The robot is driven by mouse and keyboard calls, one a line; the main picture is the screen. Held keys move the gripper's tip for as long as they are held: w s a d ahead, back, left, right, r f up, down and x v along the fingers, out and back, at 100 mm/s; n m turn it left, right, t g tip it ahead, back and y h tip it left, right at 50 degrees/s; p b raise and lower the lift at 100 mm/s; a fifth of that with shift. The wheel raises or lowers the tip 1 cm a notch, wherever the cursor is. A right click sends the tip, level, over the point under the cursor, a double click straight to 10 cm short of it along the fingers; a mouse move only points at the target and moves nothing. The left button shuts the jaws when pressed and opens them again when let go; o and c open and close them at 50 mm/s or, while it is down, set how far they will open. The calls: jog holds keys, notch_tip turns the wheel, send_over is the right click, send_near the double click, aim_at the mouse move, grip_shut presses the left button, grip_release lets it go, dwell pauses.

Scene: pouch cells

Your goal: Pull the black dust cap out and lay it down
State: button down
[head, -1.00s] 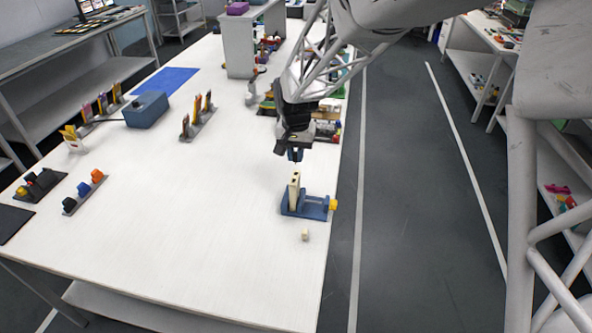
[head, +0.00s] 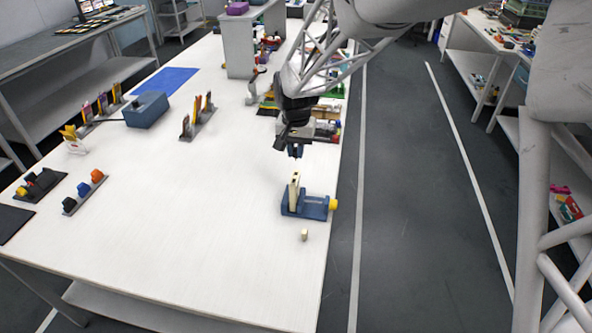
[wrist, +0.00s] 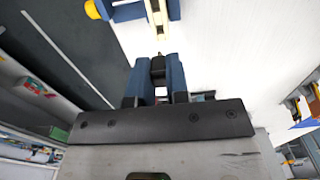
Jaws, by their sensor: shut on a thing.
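My gripper (head: 295,152) hangs just above and behind a cream upright block (head: 294,188) standing in a blue fixture (head: 316,212) with a yellow knob. In the wrist view, the blue fingers of my gripper (wrist: 159,72) are shut on a small black piece, the dust cap (wrist: 158,66). The cap is clear of the cream block, which shows at the top of the wrist view (wrist: 157,14). The cap is too small to make out in the head view.
A small cream cube (head: 304,235) lies in front of the fixture. The white table (head: 190,220) is bare to the left of it. Racks with coloured pieces (head: 82,193) stand at the far left. The table's right edge is close to the fixture.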

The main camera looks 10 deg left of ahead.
aim_at(296, 149)
jog(key=shift+r, duration=0.15)
jog(key=shift+r, duration=1.1)
jog(key=shift+r, duration=0.7)
jog(key=s+d+f, duration=0.2)
jog(key=s+f, duration=0.3)
jog(key=s, duration=0.4)
jog(key=s+d+f, duration=0.2)
jog(key=s+f, duration=0.3)
jog(key=s, duration=0.4)
jog(key=s+d+f, duration=0.2)
jog(key=s+f, duration=0.4)
jog(key=s, duration=0.2)
jog(key=shift+s+d, duration=0.1)
jog(key=shift+s, duration=0.3)
jog(key=shift+w, duration=0.1)
jog(key=w+a, duration=0.3)
jog(key=w, duration=0.1)
jog(key=w+a+f, duration=0.1)
jog(key=w+a, duration=0.2)
jog(key=w, duration=0.1)
jog(key=w+a, duration=0.3)
jog(key=w, duration=0.2)
jog(key=shift+f, duration=0.3)
